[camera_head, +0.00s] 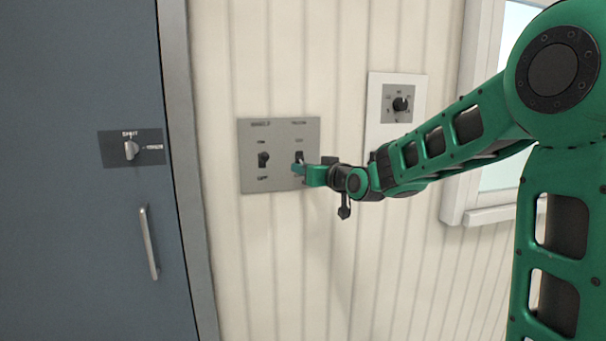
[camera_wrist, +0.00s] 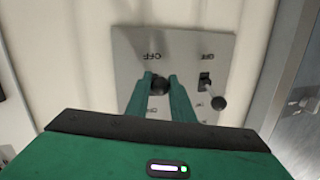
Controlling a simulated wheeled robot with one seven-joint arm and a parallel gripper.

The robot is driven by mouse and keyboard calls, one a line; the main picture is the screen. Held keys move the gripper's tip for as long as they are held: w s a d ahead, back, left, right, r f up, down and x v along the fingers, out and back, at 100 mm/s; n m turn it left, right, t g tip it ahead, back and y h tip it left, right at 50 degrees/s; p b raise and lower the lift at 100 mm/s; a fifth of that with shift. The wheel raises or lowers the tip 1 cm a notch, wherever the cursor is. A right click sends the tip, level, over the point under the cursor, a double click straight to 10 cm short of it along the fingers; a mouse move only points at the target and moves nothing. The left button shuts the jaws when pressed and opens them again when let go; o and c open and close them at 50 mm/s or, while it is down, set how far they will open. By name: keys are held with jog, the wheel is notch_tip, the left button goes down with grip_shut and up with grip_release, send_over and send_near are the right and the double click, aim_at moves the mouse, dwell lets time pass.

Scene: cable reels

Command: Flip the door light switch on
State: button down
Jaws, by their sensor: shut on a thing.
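A grey switch plate (camera_head: 282,178) with two dark toggle switches is on the cream ribbed wall, right of the blue door; it also shows upside down in the wrist view (camera_wrist: 128,50). My gripper (camera_head: 299,168) is at the right-hand switch (camera_head: 299,155). In the wrist view, my gripper (camera_wrist: 160,80) has its two green fingers closed around that switch's dark lever (camera_wrist: 158,86). My fingers partly hide the lever, so its position is unclear. The left-hand switch (camera_head: 263,159) is free. The small headings above the switches are too blurred to read surely.
The blue door (camera_head: 75,235) has a vertical handle (camera_head: 149,243) and a rotary knob (camera_head: 131,150). A white panel with a dial (camera_head: 400,104) is right of the plate, partly behind my arm. A white window frame (camera_head: 470,130) stands farther right.

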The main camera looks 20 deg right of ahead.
notch_tip(320, 180, up, 2)
jog(key=g, duration=0.3)
jog(key=m+g, duration=0.1)
jog(key=shift+d+r+h, duration=0.1)
jog(key=shift+r+h, duration=0.15)
jog(key=shift+h, duration=0.15)
jog(key=shift+w+r+m+g, duration=0.15)
jog(key=shift+r+g, duration=0.25)
jog(key=shift+g, duration=0.65)
jog(key=shift+w+r+m+g, duration=0.15)
jog(key=shift+r+g, duration=0.25)
jog(key=shift+g, duration=0.65)
jog(key=shift+r, duration=0.1)
jog(key=c, duration=1.5)
grip_release()
jog(key=shift+c, duration=0.2)
jog(key=shift+s, duration=0.1)
jog(key=v, duration=1)
jog(key=shift+r, duration=0.35)
